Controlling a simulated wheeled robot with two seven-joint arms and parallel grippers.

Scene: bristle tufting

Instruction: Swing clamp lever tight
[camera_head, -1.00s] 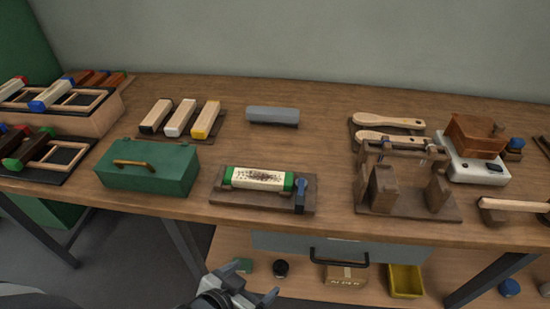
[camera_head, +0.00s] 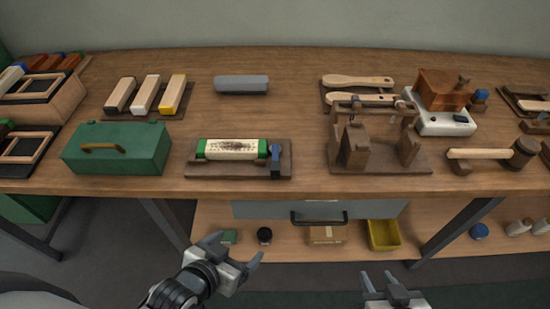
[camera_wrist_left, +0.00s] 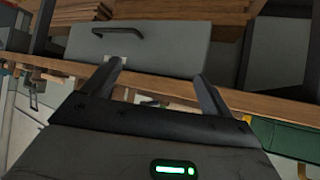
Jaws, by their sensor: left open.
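The clamp fixture is a dark wooden base (camera_head: 240,172) near the front edge of the bench. A white block with green ends (camera_head: 232,149) lies in it. A dark blue clamp lever (camera_head: 275,160) stands at the base's right end; whether it presses on the block is too small to tell. My left gripper (camera_head: 236,250) is open and empty, in front of and below the bench edge, apart from the lever. Its spread fingers also show in the left wrist view (camera_wrist_left: 160,82). My right gripper (camera_head: 380,278) is at the bottom edge, fingers apart, nothing between them.
A green box (camera_head: 118,148) stands left of the fixture, a wooden stand (camera_head: 380,160) right of it. A grey roll (camera_head: 241,84) lies behind. A mallet (camera_head: 490,154) lies at the right. A grey drawer (camera_head: 265,209) hangs under the bench front, above a lower shelf.

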